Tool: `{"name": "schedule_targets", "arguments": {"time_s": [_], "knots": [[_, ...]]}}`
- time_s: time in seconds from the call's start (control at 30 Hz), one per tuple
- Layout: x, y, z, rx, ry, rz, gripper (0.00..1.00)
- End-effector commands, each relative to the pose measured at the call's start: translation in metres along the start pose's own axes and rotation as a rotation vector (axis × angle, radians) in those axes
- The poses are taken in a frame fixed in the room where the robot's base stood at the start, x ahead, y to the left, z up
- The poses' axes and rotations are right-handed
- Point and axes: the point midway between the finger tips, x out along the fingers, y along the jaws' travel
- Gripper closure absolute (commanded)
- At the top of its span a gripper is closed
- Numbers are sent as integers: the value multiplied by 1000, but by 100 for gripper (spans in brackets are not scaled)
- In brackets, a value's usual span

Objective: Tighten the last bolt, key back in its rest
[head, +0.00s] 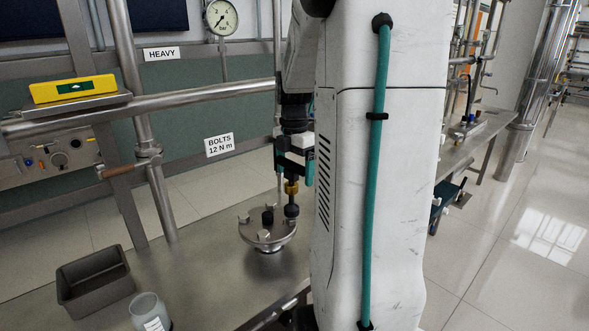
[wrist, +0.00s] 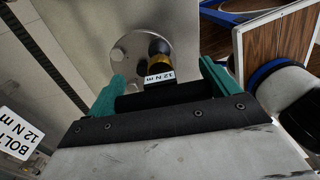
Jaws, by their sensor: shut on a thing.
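My gripper (head: 294,170), with teal fingers, is shut on the torque key, a dark tool with a brass collar (head: 291,187) and a dark lower end. In the wrist view the key (wrist: 158,50) stands between the teal fingers, with a "12 N m" label facing the camera. The round steel lid (head: 262,240) lies below on the bench, with a black knob in its middle and pale bolt heads around its edge. The key hangs upright with its lower end at the lid's right edge. Whether it sits on a bolt there is hidden. The lid also shows in the wrist view (wrist: 130,42).
A grey open bin (head: 94,287) and a pale cup (head: 150,312) stand at the front left of the bench. A steel rail and post rise behind them, with a yellow box (head: 73,88) on a shelf. A "BOLTS 12 N m" sign (head: 219,145) hangs behind. My arm hides the bench's right part.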

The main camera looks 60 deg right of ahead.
Motion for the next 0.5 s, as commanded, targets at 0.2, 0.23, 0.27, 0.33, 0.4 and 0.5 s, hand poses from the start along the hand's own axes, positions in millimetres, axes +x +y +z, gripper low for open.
{"name": "schedule_targets", "arguments": {"time_s": [0.2, 0.23, 0.27, 0.33, 0.4, 0.5], "knots": [[0, 4, -2, -306, -9, -4, 84], [0, 4, -2, -357, -10, -4, 84], [0, 5, -2, -406, -12, -5, 84], [0, 6, -2, -522, -15, -7, 84], [0, 7, -3, -635, -18, -9, 84], [0, 8, -3, -774, -22, -11, 84]]}}
